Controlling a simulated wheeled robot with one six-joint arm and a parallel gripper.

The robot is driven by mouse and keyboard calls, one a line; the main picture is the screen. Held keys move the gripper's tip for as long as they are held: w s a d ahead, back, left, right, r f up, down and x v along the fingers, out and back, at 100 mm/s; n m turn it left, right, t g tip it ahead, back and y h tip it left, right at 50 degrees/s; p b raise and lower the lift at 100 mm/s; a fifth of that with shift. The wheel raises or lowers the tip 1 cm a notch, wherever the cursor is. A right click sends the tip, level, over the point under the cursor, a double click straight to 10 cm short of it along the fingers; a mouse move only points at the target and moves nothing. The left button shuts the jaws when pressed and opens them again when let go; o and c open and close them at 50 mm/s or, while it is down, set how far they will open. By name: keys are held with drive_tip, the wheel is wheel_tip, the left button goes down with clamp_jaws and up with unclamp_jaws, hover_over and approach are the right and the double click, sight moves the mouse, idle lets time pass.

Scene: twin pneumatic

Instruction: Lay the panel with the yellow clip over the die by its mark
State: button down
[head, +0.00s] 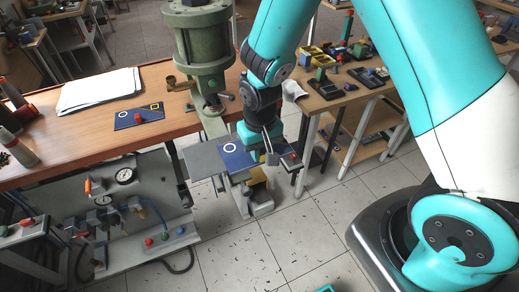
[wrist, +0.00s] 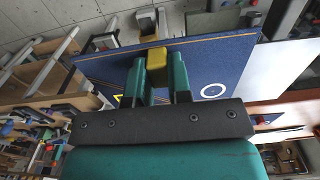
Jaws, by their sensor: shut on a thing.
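My gripper (head: 268,146) is below the green press (head: 203,50), to the right of its column. In the wrist view its teal fingers (wrist: 160,75) are shut on the yellow clip (wrist: 155,60) of a dark blue panel (wrist: 205,60). The panel has a white ring (wrist: 213,90), and part of a yellow mark (wrist: 118,98) shows behind a finger. In the head view the held panel (head: 240,158) looks roughly level, with a grey plate (head: 203,160) to its left. I cannot tell whether they touch. The die cannot be made out clearly.
Another blue panel (head: 125,121) with a red knob (head: 138,118) lies on the wooden bench (head: 60,135), near white papers (head: 98,90). A gauge board (head: 125,215) stands front left. A second bench (head: 325,95) with small parts is at right.

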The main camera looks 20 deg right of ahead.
drive_tip(key=shift+f, duration=0.3)
idle(0.5)
drive_tip(key=c, duration=1)
unclamp_jaws()
wheel_tip(320, 180, up, 17)
drive_tip(key=b, duration=0.3)
drive_tip(key=s+a+r+n+y, duration=0.1)
drive_tip(key=s+n, duration=0.1)
drive_tip(key=s, duration=0.4)
drive_tip(key=s+a+r+n+y, duration=0.1)
drive_tip(key=s+a+n, duration=0.1)
drive_tip(key=s, duration=0.4)
drive_tip(key=s+a+r+n+y, duration=0.1)
drive_tip(key=s+r+n+y, duration=0.1)
drive_tip(key=s, duration=0.4)
drive_tip(key=shift+s+a+n, duration=0.15)
drive_tip(key=shift+a+n, duration=0.2)
drive_tip(key=shift+n, duration=0.25)
